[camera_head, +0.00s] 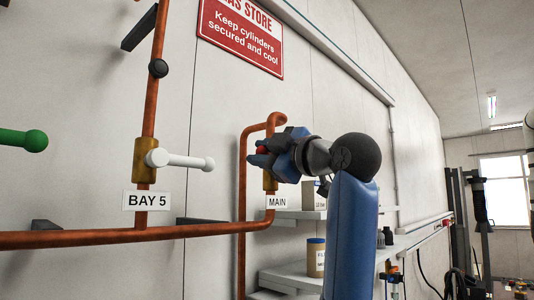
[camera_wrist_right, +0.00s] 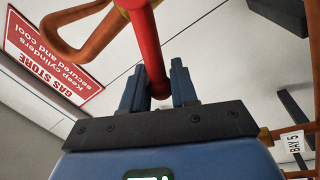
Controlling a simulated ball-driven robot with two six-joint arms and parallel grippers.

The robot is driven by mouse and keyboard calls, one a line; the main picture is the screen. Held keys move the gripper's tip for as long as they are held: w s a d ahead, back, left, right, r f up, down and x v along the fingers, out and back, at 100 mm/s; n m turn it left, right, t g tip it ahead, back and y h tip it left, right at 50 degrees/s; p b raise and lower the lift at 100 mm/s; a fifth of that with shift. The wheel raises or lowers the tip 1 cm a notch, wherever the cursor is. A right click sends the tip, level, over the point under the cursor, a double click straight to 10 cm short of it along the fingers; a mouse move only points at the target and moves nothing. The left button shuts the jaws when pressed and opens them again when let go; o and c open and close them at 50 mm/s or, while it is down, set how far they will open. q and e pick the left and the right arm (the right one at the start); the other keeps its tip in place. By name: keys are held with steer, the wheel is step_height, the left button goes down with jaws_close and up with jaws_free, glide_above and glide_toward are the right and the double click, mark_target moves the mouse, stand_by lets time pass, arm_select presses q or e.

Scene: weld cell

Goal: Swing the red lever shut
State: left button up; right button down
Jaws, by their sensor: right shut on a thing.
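The red lever (camera_wrist_right: 146,42) runs down between the two blue fingers of my right gripper (camera_wrist_right: 158,82) in the right wrist view, its rounded end low between them. In the head view my right gripper (camera_head: 258,154) is at the brass valve (camera_head: 269,183) on the copper pipe above the MAIN label (camera_head: 277,202). It is shut on the lever. Only a small red part of the lever (camera_head: 262,149) shows there; the gripper hides the rest. My left gripper is in neither view.
A white lever (camera_head: 182,160) sticks out on the BAY 5 valve (camera_head: 145,160) to the left. A green lever (camera_head: 24,140) is at the far left edge. Copper pipe (camera_head: 90,238) runs along the wall. Shelves (camera_head: 290,278) with a tub (camera_head: 316,260) stand below right.

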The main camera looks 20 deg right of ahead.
steer(key=shift+s+a+f+n+g+y+b, duration=0.15)
steer(key=shift+f+n+y+b, duration=0.15)
steer(key=shift+f+n, duration=0.6)
steer(key=shift+a+f+n+g+y+b, duration=0.1)
steer(key=shift+a+f+n+y+b, duration=0.2)
steer(key=shift+n, duration=1.15)
steer(key=shift+s+f+n+g+y+b, duration=0.15)
steer(key=shift+f+n+y, duration=0.25)
steer(key=shift+f+n, duration=0.55)
steer(key=shift+w+r+n, duration=0.15)
steer(key=shift+n, duration=0.15)
steer(key=c, duration=1.2)
jaws_free()
steer(key=shift+c, duration=0.2)
steer(key=shift+o, duration=0.5)
steer(key=shift+d, duration=0.15)
